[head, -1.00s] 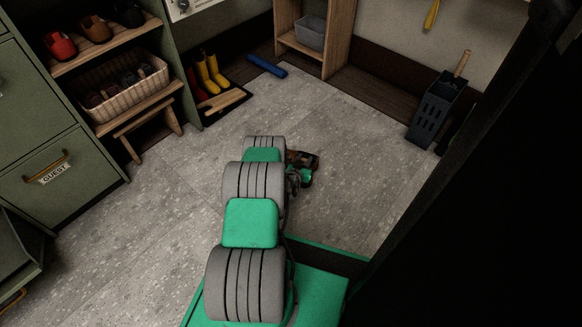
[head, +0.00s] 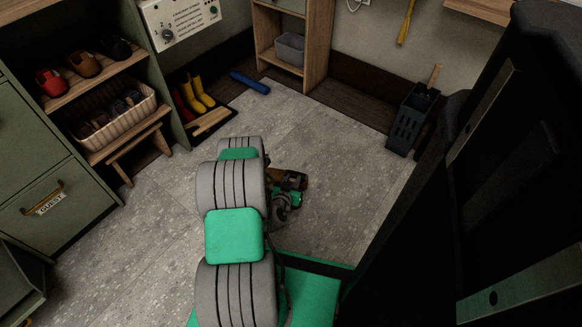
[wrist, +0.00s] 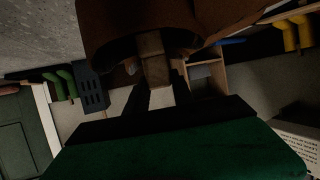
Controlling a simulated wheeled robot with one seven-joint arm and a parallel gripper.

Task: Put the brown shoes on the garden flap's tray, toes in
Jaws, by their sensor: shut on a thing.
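A brown shoe (wrist: 135,22) fills the top of the wrist view, with its opening towards me. My gripper (wrist: 155,95) is shut on it; the dark fingers reach to the shoe's edge. In the head view my gripper (head: 284,196) is partly hidden behind my arm, and the brown shoe (head: 293,178) shows just beyond it, above the grey floor. A brown pair (head: 83,64) stands on the upper shelf at left, between red and black shoes. I cannot tell which tray belongs to the garden flap.
A dark boot tray (head: 222,122) with red and yellow boots lies by the left cabinet. A ribbed basket (head: 130,122) sits on the lower shelf. A dark slotted holder (head: 411,118) stands by the back wall. A large dark panel (head: 500,190) blocks the right. The middle floor is clear.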

